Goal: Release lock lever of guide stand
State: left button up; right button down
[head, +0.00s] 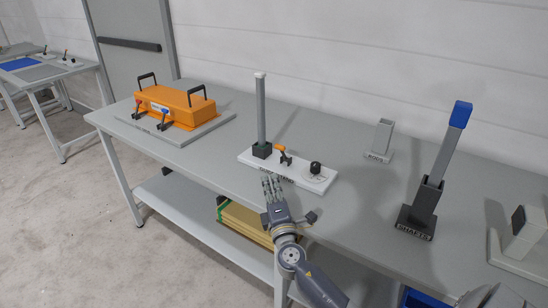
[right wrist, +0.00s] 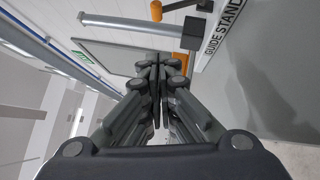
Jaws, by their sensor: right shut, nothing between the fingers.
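The guide stand (head: 301,173) is a white base plate on the bench with an upright grey post (head: 261,110) in a black block. Its lock lever (head: 282,152), with an orange handle, sits right of the post, beside a black knob (head: 316,167). My right gripper (head: 271,184) is shut and empty, just in front of the plate's front edge. In the right wrist view its closed fingers (right wrist: 157,65) lie below the post's black block (right wrist: 193,33) in the picture. The lever's orange handle (right wrist: 156,10) shows at the top edge there. My left gripper is not in view.
An orange case (head: 178,105) with black handles lies on a grey board at the bench's left end. A shaft holder (head: 417,222) with a blue-topped shaft stands to the right, and a small grey holder (head: 382,137) behind. Bare bench (head: 345,210) lies between.

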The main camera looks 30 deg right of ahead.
aim_at(283, 153)
jog(key=x, duration=0.6)
jog(key=shift+w+r+p, duration=0.1)
jog(key=shift+w+p, duration=0.05)
jog(key=shift+p, duration=0.25)
jog(key=shift+w+d+r+p, duration=0.2)
jog(key=shift+w+d, duration=0.05)
jog(key=shift+d, duration=0.35)
jog(key=shift+w+d+r+p, duration=0.15)
jog(key=shift+w+d, duration=0.1)
jog(key=shift+d, duration=0.35)
jog(key=shift+w+d+r, duration=0.1)
jog(key=shift+w+d, duration=0.05)
jog(key=shift+d, duration=0.4)
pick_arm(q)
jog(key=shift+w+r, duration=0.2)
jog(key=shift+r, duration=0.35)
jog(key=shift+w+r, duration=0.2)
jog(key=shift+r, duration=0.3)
pick_arm(e)
jog(key=shift+d, duration=0.1)
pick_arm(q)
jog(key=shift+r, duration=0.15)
